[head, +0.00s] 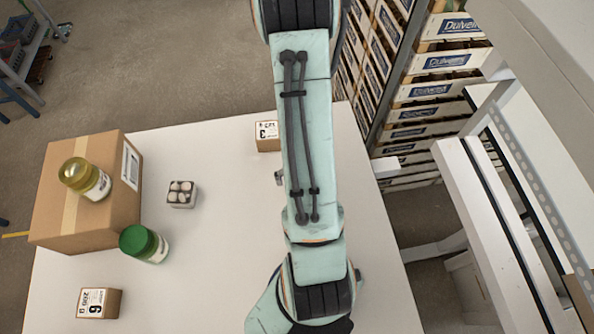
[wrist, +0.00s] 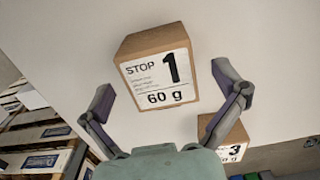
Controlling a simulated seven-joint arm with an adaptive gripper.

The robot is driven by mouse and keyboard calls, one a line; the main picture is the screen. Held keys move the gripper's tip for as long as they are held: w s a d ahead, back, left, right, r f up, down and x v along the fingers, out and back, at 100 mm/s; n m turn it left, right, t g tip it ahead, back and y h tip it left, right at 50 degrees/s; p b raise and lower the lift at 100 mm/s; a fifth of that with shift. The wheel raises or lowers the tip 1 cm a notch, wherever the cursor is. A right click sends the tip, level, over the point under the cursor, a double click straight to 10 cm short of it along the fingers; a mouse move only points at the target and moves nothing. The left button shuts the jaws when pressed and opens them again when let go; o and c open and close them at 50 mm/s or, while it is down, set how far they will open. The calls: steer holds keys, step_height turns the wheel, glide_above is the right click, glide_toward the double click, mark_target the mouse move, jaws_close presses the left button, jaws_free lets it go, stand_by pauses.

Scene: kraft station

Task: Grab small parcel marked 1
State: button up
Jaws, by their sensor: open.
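The small parcel marked 1 (wrist: 152,62) is a brown box with a white label reading "STOP 1, 60 g". It shows upright in the middle of the wrist view, on the white table. My gripper (wrist: 163,84) is open and empty, its two fingers spread wide to the left and right of this parcel, apart from it. In the head view my arm covers the spot, so parcel 1 is hidden there, as is nearly all of my gripper.
Parcel 3 (wrist: 228,138) sits close to my right finger; a small labelled parcel (head: 268,136) shows beside my arm.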

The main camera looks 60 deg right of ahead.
steer(key=shift+f, duration=1.45)
steer(key=c, duration=1.2)
steer(key=shift+c, duration=0.2)
